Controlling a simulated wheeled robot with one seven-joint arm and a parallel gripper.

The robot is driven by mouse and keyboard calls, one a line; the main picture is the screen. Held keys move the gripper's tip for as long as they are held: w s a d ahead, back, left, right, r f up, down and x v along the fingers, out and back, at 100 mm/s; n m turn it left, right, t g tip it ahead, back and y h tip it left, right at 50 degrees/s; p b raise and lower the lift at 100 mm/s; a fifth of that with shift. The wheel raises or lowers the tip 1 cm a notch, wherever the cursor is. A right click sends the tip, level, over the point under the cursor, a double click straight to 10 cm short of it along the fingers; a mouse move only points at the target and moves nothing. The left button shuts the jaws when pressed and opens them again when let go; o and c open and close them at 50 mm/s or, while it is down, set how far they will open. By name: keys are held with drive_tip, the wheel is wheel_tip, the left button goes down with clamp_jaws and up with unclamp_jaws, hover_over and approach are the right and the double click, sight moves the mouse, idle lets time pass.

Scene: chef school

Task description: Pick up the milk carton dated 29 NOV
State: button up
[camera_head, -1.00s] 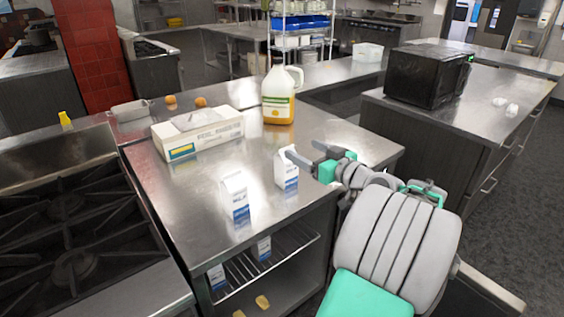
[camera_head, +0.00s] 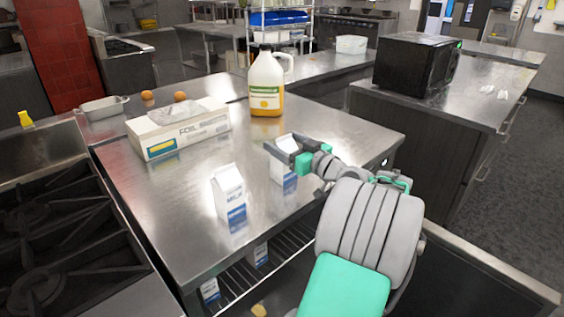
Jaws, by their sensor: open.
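Two white and blue milk cartons stand upright on the steel counter: a left one (camera_head: 230,198) and a right one (camera_head: 289,182). Their dates are too small to read. Two more white and blue cartons, a right one (camera_head: 261,255) and a left one (camera_head: 210,290), show partly on the wire shelf below. My gripper (camera_head: 277,147) is open at the top of the right counter carton, its fingers overlapping that carton in the picture. I cannot tell whether the carton is between the fingers or behind them.
A foil box (camera_head: 178,130) and a big jug (camera_head: 266,84) of orange liquid stand farther back on the counter (camera_head: 170,208). A stove (camera_head: 60,245) adjoins it at left. A black microwave (camera_head: 416,64) stands on another counter at right. The counter's front left is clear.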

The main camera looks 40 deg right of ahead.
drive_tip(key=w, duration=0.3)
drive_tip(key=shift+w+d, duration=0.15)
drive_tip(key=shift+w, duration=0.2)
clamp_jaws()
idle(0.5)
drive_tip(key=shift+r, duration=0.1)
